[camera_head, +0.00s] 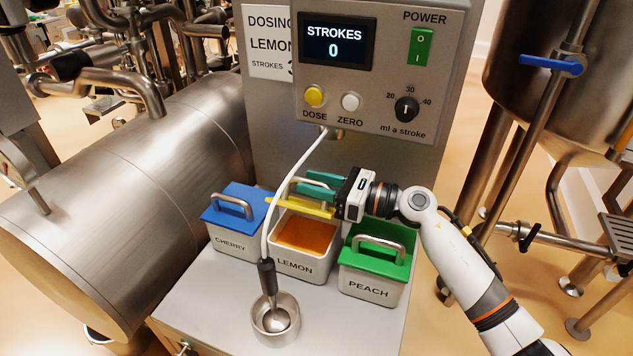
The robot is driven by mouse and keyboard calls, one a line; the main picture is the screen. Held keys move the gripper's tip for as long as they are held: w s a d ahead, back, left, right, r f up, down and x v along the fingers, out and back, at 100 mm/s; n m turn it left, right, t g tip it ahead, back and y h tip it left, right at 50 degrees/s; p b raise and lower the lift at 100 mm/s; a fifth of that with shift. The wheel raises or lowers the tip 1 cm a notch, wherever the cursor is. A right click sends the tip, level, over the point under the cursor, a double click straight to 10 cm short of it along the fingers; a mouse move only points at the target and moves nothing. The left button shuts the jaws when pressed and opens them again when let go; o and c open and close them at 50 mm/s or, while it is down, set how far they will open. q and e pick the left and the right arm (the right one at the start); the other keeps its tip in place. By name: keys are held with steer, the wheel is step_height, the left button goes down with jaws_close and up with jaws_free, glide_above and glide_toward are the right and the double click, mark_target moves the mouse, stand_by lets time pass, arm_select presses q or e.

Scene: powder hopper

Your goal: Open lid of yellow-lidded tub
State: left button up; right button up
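The white tub labelled LEMON (297,268) stands in the middle of the row, its top open and orange powder (306,236) showing inside. Its yellow lid (302,208) is raised above the tub's back part, seen nearly edge-on. My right gripper (336,194) reaches in from the right and appears shut on the lid's metal handle (310,184); the fingertips are partly hidden. A teal piece (320,180) shows just behind the handle; I cannot tell what it belongs to. My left gripper is not in view.
The blue-lidded CHERRY tub (233,240) stands left and the green-lidded PEACH tub (373,287) right. A white hose with a black-handled wand (266,275) passes in front of the lemon tub into a metal cup (275,335). The dosing panel (385,75) rises behind.

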jaws_close()
steer(key=shift+w+d+r+m, duration=0.2)
steer(key=shift+w+r+m, duration=0.05)
steer(key=shift+w+m, duration=0.3)
steer(key=shift+w+d+r+m, duration=0.15)
steer(key=shift+w+d+m, duration=0.05)
steer(key=shift+w+m, duration=0.4)
steer(key=shift+w+d+r+m, duration=0.15)
steer(key=shift+w+m, duration=0.25)
steer(key=shift+m, duration=0.25)
steer(key=w+d+f+m+b, duration=0.1)
steer(key=w+d+m+b, duration=0.1)
steer(key=w+m, duration=0.4)
steer(key=shift+w+f+m, duration=0.15)
steer(key=shift+w+m, duration=0.05)
steer(key=shift+m, duration=0.4)
